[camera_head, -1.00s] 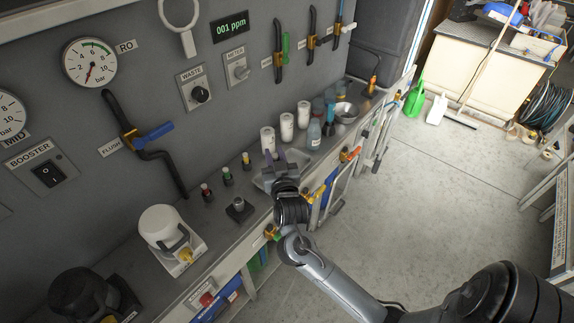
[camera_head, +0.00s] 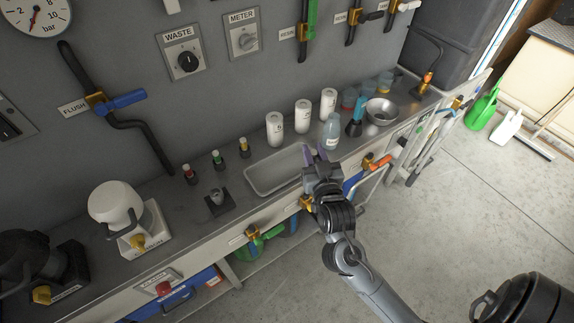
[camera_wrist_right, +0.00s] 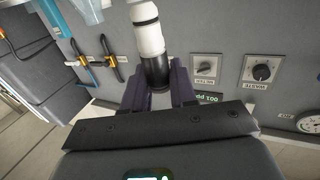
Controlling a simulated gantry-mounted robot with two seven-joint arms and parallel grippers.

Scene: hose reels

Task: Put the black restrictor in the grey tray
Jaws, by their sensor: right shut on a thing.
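The grey tray (camera_head: 262,188) lies on the bench top, shallow, and its visible part looks empty. My right gripper (camera_head: 315,155) is at the tray's right end in the head view and covers that corner. How high it is above the bench is hard to tell. In the right wrist view its two dark fingers (camera_wrist_right: 158,88) are shut on a black cylindrical piece, the black restrictor (camera_wrist_right: 155,72). A white cylinder lines up beyond it there. In the head view the restrictor is hidden by the gripper. My left gripper is not in view.
A small dark block (camera_head: 218,201) and white-topped device (camera_head: 116,205) are further left.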

